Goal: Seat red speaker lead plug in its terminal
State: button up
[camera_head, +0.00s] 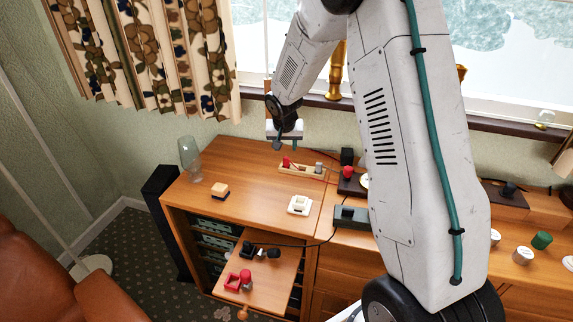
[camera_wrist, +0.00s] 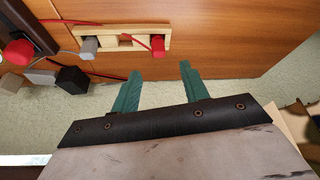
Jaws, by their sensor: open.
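A red plug (camera_head: 287,162) sits at the left end of a pale wooden rack (camera_head: 303,169) on the cabinet top. In the wrist view the red plug (camera_wrist: 158,46) is at the rack's right end, with a red lead from it. A grey plug (camera_wrist: 88,47) sits at the other end. A red knob-like piece (camera_head: 347,172) stands on a dark block (camera_head: 352,187) beside the rack; I cannot tell whether it is the terminal. My gripper (camera_head: 286,146) is above the rack's left end. Its teal fingers (camera_wrist: 160,70) are open and empty, apart from the red plug.
A black cube (camera_head: 347,156) stands behind the dark block. A pulled-out shelf (camera_head: 270,290) holds red and black pieces. My arm hides part of the cabinet's right side.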

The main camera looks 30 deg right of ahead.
aim_at(286, 158)
jog(key=x, duration=0.9)
jog(key=shift+d, duration=0.2)
grip_shut()
